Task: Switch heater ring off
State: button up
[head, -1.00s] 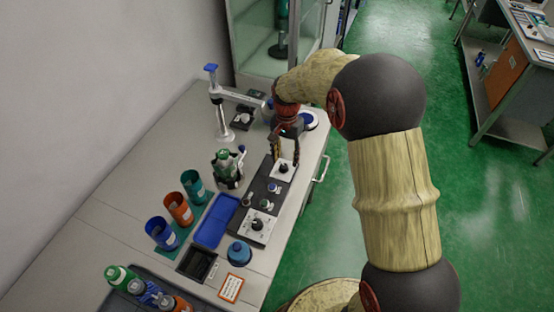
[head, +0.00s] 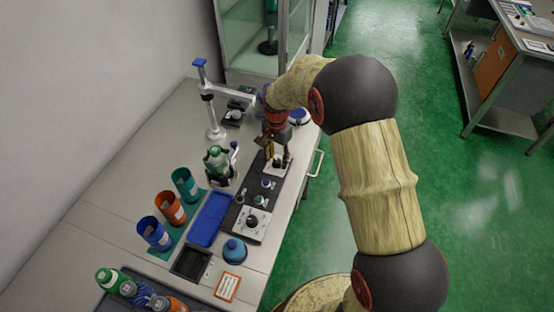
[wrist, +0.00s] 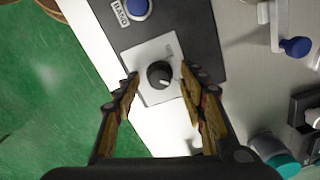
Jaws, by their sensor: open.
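A black rotary knob (wrist: 160,74) on a square white plate (wrist: 147,53) lies between my fingertips in the wrist view. A white pointer mark shows on the knob. My gripper (wrist: 161,79) is open, with one finger on each side of the knob; I cannot tell whether either finger touches it. In the head view my gripper (head: 277,156) points down over the far end of the dark control panel (head: 233,214), partly hiding the knob's plate (head: 279,168). I cannot read a heater ring label.
A blue button (wrist: 138,8) with a label sits beside the knob. A second knob (head: 252,221) is at the panel's near end. A bottle in a holder (head: 217,160), cups and a blue tray (head: 209,219) stand left. Open floor lies right.

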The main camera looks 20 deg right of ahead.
jog(key=shift+c, duration=1.1)
jog(key=c, duration=0.8)
grip_shut()
